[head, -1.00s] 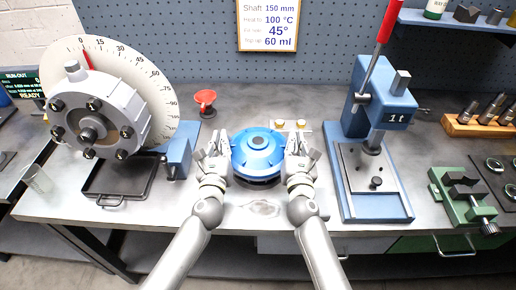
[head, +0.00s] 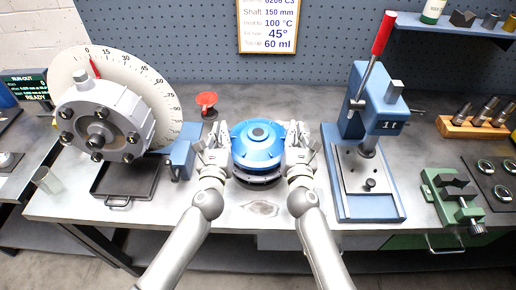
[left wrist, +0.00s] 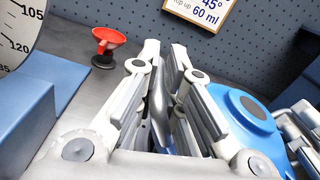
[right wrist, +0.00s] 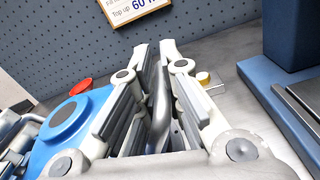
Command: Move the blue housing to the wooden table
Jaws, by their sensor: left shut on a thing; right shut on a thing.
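The blue housing (head: 258,137), domed with a dark centre and a dark lower part, is at the middle of the metal bench in the head view. It appears level and slightly above the bench. It also shows at the right of the left wrist view (left wrist: 245,108) and the left of the right wrist view (right wrist: 65,125). My left gripper (head: 214,142) is shut on a grey handle at its left side. My right gripper (head: 299,142) is shut on a matching handle at its right side. No wooden table is in view.
A dial rig (head: 105,120) with a black tray (head: 128,180) stands left. A red funnel (head: 207,100) is behind the housing. A blue press (head: 368,205) stands close on the right, with a green vise (head: 452,195) beyond. The bench front is clear.

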